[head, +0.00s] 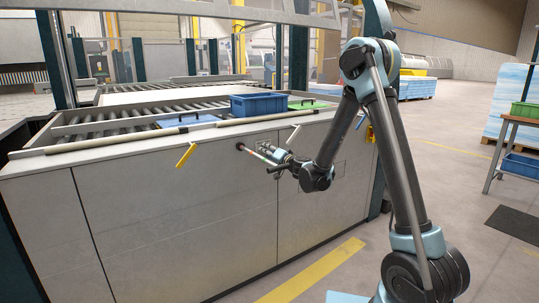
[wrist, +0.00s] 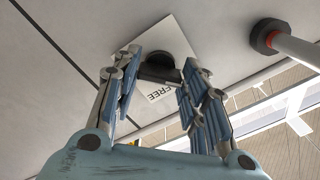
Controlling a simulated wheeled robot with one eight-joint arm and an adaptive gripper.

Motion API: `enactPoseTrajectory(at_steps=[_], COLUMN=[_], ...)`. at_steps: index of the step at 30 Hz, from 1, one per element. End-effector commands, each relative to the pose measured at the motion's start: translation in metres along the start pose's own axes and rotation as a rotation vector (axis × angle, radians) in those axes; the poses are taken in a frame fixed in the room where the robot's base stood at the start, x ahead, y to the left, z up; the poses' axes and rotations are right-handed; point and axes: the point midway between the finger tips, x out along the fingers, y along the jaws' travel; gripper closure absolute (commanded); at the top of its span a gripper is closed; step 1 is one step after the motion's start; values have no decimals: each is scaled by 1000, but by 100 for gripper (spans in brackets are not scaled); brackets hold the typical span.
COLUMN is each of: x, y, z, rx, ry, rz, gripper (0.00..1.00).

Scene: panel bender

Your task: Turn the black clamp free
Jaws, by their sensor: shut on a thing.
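In the wrist view the black clamp (wrist: 160,73) is a dark handle on a rounded hub, in front of a white plate printed FREE. The lettering appears upside down. My gripper (wrist: 160,66) has its two blue-grey fingers on either side of the handle, shut on it. In the head view my gripper (head: 270,154) is at the front panel of the machine, right of the yellow lever. The clamp cannot be made out clearly there behind my gripper and wrist.
A pale rod with a red ring and black base (wrist: 272,36) sticks out close to my right finger. A yellow lever (head: 186,155) and a white lever (head: 294,133) are on the machine front. A blue bin (head: 258,105) stands on top. The floor in front is clear.

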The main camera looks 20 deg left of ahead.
Motion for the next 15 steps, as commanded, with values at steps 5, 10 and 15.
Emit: enactPoseTrajectory(at_steps=[5,10,15], x=[0,0,0], y=[2,2,3], z=[-2,-2,-2], rx=[73,199,357], ry=[4,5,5], rz=[4,4,4], gripper=[84,84,84])
